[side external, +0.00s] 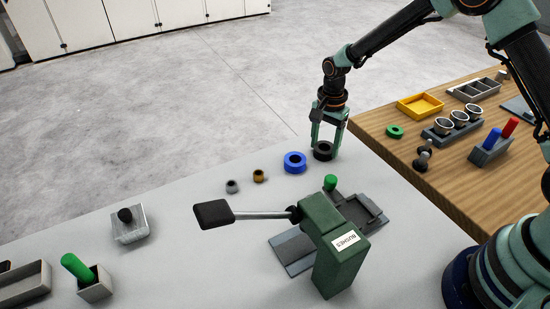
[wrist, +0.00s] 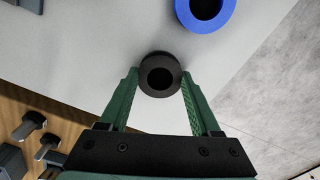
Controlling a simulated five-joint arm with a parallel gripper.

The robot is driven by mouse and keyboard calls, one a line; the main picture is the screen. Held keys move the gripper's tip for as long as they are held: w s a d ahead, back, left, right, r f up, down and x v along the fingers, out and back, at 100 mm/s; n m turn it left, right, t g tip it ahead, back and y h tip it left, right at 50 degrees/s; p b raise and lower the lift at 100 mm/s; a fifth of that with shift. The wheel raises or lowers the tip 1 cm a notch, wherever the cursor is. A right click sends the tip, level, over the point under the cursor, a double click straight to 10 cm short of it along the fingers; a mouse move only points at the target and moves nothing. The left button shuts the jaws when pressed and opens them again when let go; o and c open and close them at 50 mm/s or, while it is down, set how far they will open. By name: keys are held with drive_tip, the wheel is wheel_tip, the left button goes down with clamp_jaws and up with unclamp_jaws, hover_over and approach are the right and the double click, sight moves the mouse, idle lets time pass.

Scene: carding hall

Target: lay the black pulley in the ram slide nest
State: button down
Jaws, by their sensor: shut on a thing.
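The black pulley (side external: 323,151) is a short black ring with a central hole, at the far edge of the grey table in the side external view. My gripper (side external: 325,148) points down and is shut on it. In the wrist view the pulley (wrist: 160,75) sits between the green fingertips (wrist: 160,82). I cannot tell whether it touches the table. The green press labelled BUSHES (side external: 338,243) stands nearer the camera, with its lever out to the left. A grey slide with a squarish recess (side external: 358,211) lies behind the press, partly hidden by it; nothing shows in the recess.
A blue ring (side external: 294,162) lies just left of the pulley, with a brass bush (side external: 259,176) and a grey bush (side external: 232,187) further left. The wooden table (side external: 398,161) at right holds trays and cups.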

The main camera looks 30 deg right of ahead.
drive_tip(key=shift+r, duration=0.1)
wheel_tip(320, 180, up, 20)
drive_tip(key=r, duration=0.2)
hover_over(353, 215)
wheel_tip(353, 215, down, 20)
drive_tip(key=shift+r, duration=0.1)
idle(0.7)
drive_tip(key=shift+c, duration=0.5)
unclamp_jaws()
